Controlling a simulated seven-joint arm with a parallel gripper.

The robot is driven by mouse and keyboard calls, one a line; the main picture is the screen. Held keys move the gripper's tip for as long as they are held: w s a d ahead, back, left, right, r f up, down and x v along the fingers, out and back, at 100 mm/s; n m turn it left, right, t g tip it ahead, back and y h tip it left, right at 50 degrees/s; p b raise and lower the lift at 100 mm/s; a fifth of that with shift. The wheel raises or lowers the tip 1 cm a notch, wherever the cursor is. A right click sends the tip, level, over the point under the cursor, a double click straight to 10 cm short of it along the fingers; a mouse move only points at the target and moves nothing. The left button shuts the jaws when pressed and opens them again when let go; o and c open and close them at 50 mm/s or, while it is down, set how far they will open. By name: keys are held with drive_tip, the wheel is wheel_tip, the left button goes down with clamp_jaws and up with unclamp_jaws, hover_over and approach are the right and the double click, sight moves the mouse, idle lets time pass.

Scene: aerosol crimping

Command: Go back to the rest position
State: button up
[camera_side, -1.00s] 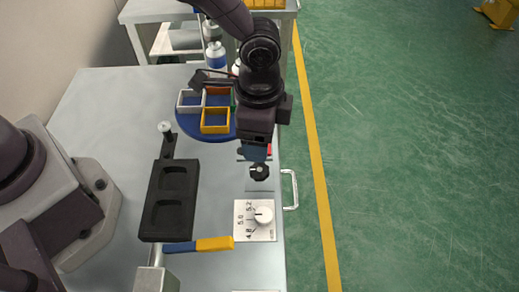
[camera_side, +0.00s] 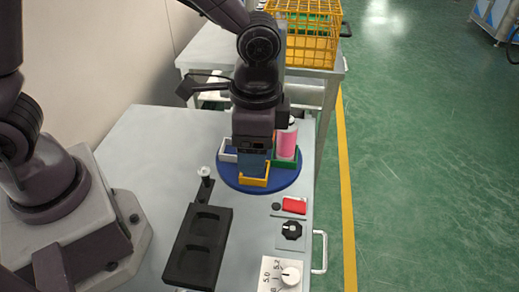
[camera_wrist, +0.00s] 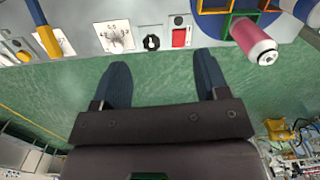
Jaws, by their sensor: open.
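My gripper (camera_wrist: 162,85) is open and empty in the wrist view, its two dark blue fingers apart with green floor between them. In the side view my gripper (camera_side: 252,160) points down in front of the round blue turntable (camera_side: 230,182) and hides part of it. A pink can (camera_side: 288,140) stands upright at the green holder (camera_side: 285,162) on the turntable's right side. The can (camera_wrist: 252,38) also shows in the wrist view, apart from the fingers. A yellow holder (camera_side: 254,181) and a white holder (camera_side: 228,153) are beside it.
A black two-pocket fixture (camera_side: 198,247) lies on the grey table. A red switch (camera_side: 294,205), a black knob (camera_side: 291,230) and a white dial (camera_side: 290,276) line the right edge. A yellow crate (camera_side: 305,40) stands on the table behind. Green floor is clear at right.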

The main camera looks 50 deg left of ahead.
drive_tip(key=s+a+r+n+t, duration=0.5)
drive_tip(key=s+a+r, duration=0.5)
drive_tip(key=a+r, duration=0.4)
drive_tip(key=n, duration=0.2)
drive_tip(key=shift+s+a+r+n+t+h, duration=0.25)
drive_tip(key=shift+a+r+n+t+h, duration=0.05)
drive_tip(key=shift+a+r+n+t, duration=0.1)
idle(0.3)
